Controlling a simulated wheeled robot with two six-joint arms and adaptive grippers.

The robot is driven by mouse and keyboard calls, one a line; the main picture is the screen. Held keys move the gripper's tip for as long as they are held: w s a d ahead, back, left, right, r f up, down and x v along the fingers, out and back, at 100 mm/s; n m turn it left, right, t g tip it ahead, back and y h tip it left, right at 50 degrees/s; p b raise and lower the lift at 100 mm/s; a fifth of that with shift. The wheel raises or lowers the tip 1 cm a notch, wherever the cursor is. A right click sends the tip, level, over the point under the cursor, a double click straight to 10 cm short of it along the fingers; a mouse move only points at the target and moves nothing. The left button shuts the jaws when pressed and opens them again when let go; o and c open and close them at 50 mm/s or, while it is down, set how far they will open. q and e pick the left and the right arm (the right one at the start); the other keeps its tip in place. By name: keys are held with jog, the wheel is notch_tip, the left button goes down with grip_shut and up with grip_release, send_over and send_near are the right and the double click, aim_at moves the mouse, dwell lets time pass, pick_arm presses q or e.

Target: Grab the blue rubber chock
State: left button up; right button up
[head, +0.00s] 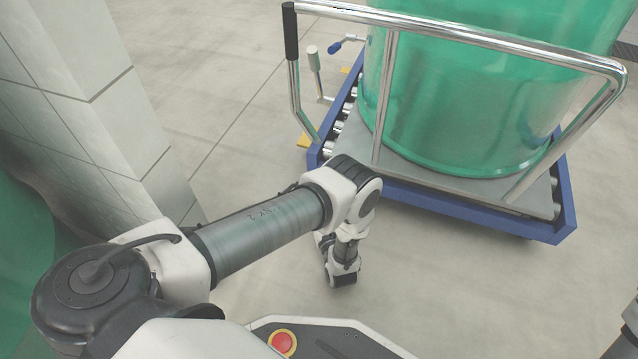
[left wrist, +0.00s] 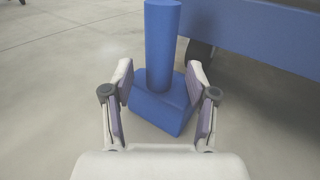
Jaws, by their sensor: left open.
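The blue rubber chock (left wrist: 160,108) shows in the left wrist view as a wedge-like block on the floor with a thick upright blue post (left wrist: 161,45). My left gripper (left wrist: 160,84) is open, with one finger on each side of the chock near the base of the post. The fingers look apart from the post; whether they touch the block I cannot tell. In the head view the chock and the left fingers are hidden behind my arm and wrist. My right gripper is not in view.
A blue-framed roller cart (head: 470,207) carries a large green drum (head: 470,100) behind a chrome rail (head: 450,30). Its blue side and a dark wheel (left wrist: 200,53) are close behind the chock. A tiled pillar (head: 75,100) stands left. The floor between is clear.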

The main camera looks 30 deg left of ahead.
pick_arm(q)
jog(key=shift+x, duration=0.9)
grip_shut()
jog(key=shift+r, duration=0.1)
